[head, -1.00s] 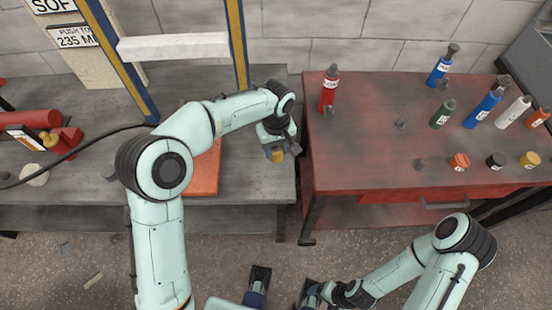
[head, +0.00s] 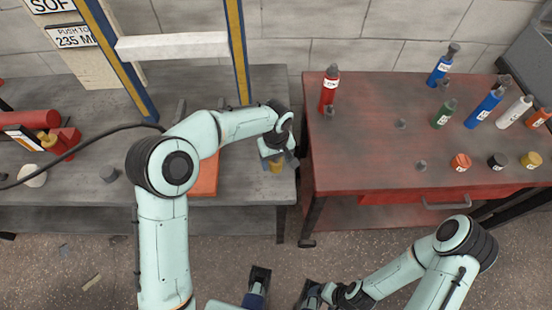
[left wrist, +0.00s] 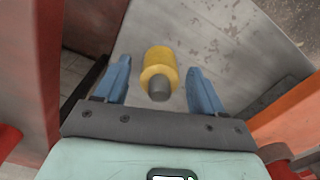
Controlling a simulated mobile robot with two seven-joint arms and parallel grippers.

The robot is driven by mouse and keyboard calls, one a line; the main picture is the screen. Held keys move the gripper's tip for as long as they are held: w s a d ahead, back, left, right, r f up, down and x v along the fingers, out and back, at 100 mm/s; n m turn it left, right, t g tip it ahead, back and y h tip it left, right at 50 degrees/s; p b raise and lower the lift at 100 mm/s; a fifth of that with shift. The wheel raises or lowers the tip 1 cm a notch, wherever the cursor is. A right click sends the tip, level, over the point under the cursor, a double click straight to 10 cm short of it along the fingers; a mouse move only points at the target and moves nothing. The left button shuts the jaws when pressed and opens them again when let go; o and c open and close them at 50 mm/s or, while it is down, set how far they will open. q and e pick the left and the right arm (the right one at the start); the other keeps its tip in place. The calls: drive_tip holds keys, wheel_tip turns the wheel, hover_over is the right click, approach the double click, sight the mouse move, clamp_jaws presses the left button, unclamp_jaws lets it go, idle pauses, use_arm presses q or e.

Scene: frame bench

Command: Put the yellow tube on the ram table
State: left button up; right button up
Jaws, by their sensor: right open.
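The yellow tube (left wrist: 160,62) shows in the left wrist view between my left gripper's two blue fingers (left wrist: 160,82). Gaps show on both sides of it, so the fingers look open around it. A grey round stub pokes from its near end. In the head view the yellow tube (head: 276,167) is a small patch below my left gripper (head: 277,157), over the right end of the grey bench; contact with the bench is unclear. My right gripper (head: 312,292) is low in the picture, away from both benches, and open. I cannot clearly identify the ram table; the press stands left of my left gripper.
The press frame has blue-and-yellow posts (head: 238,50) and a white crossbeam (head: 172,46). An orange block (head: 206,176) is partly hidden by my left arm. The red table (head: 365,150) at right holds several bottles, caps and grey pegs. A gap separates the benches.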

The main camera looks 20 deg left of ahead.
use_arm(q)
drive_tip(key=shift+r, duration=0.1)
drive_tip(key=shift+r, duration=0.35)
wheel_tip(320, 180, up, 12)
drive_tip(key=p, duration=0.1)
drive_tip(key=shift+f+p, duration=0.25)
drive_tip(key=shift+p, duration=0.1)
